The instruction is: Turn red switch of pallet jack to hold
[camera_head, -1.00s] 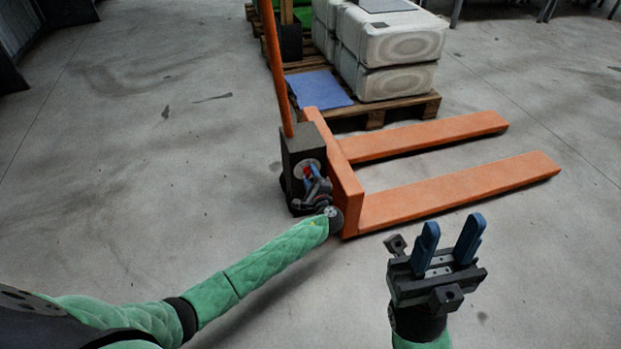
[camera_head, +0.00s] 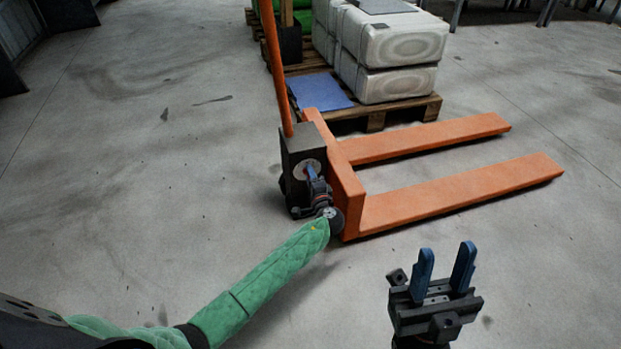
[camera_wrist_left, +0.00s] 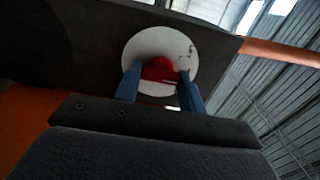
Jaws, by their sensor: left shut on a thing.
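The orange pallet jack (camera_head: 347,190) stands on the floor with its forks pointing right and a dark box (camera_head: 303,143) at the base of its handle. A pale round dial is on that box. In the left wrist view the red switch (camera_wrist_left: 160,69) sits at the middle of the white dial (camera_wrist_left: 150,45). My left gripper (camera_wrist_left: 160,78) has its blue fingers on both sides of the red switch and is shut on it. In the head view my left gripper (camera_head: 312,172) hides the switch. My right gripper (camera_head: 443,268) is open and empty at the lower right, above the floor.
A wooden pallet (camera_head: 375,116) with stacked white sacks (camera_head: 392,45) and a blue sheet (camera_head: 317,91) is behind the jack. The orange handle (camera_head: 276,65) rises from the box. The floor at the left and lower right is clear.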

